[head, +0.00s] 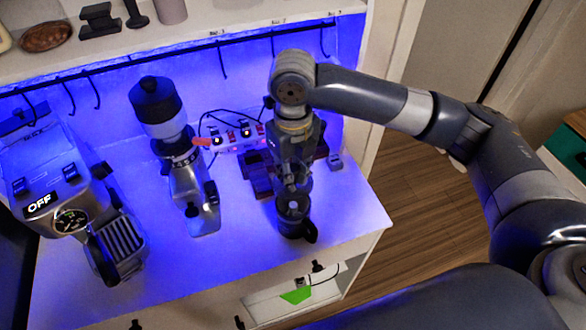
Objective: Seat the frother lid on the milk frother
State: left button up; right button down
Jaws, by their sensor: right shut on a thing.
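The milk frother (290,230) is a small dark jug with a handle at its lower right. It stands upright near the cabinet's front edge, right of the middle. My right gripper (292,190) points straight down over it and is shut on the frother lid (293,206), a small dark round piece. The lid is right at the top of the frother and lined up with it from this view. I cannot tell whether it is fully seated or slightly above the rim. My left gripper is not in view.
An espresso machine (65,190) with an OFF display stands at the left. A coffee grinder (188,180) stands left of the frother. Behind are a power strip (235,140) with cables and a dark wooden stand (258,175). The counter's front right (345,215) is clear.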

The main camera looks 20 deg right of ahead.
notch_tip(320, 180, down, 2)
jog(key=shift+s+b, duration=0.15)
jog(key=shift+b, duration=0.25)
jog(key=shift+f+b, duration=0.35)
jog(key=shift+f, duration=0.5)
jog(key=shift+f+b, duration=0.35)
jog(key=shift+f, duration=0.55)
pick_arm(q)
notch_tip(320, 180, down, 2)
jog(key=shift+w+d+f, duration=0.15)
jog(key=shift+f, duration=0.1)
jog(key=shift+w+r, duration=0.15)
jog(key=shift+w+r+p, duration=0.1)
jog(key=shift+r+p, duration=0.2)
jog(key=shift+p, duration=0.15)
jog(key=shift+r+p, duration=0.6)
